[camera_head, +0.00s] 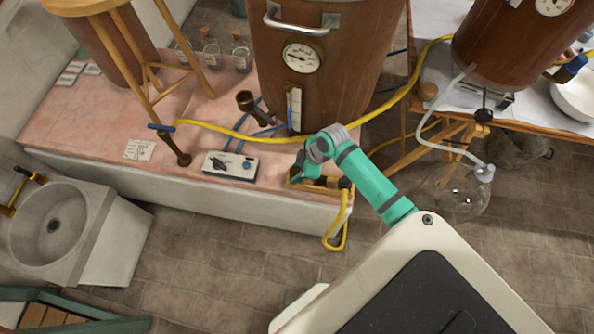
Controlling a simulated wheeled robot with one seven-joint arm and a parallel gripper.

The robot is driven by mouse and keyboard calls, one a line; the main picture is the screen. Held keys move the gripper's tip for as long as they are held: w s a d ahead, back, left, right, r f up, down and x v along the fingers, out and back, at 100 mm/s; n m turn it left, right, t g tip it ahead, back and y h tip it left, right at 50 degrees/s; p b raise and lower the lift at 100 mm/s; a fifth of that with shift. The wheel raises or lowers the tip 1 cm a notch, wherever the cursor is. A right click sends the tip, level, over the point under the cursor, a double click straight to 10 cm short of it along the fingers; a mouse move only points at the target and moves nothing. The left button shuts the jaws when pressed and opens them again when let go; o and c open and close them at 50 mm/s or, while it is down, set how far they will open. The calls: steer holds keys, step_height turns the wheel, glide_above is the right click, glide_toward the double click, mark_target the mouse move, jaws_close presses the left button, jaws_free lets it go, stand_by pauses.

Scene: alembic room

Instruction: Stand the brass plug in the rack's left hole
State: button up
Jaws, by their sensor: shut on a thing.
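My gripper (297,175) is at the front edge of the pink stone counter, seen small and from above behind my teal arm. It is shut, at the left end of a small wooden rack (322,188). The brass plug is too small and covered to make out clearly between the fingers. I cannot tell whether its lower end is above the rack or in a hole. The rack's holes are not clear from here, with my wrist over part of the rack.
A white control box (230,165) with a dark knob sits left of the rack. A large copper vessel (318,75) stands behind. A yellow hose (341,225) hangs over the counter edge at the right. A glass flask (457,195) is right of my arm.

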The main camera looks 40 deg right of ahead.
mark_target(297, 172)
steer(key=o, duration=1.2)
steer(key=shift+o, duration=0.2)
steer(key=shift+f, duration=0.1)
steer(key=shift+r, duration=3.55)
steer(key=shift+s, duration=0.1)
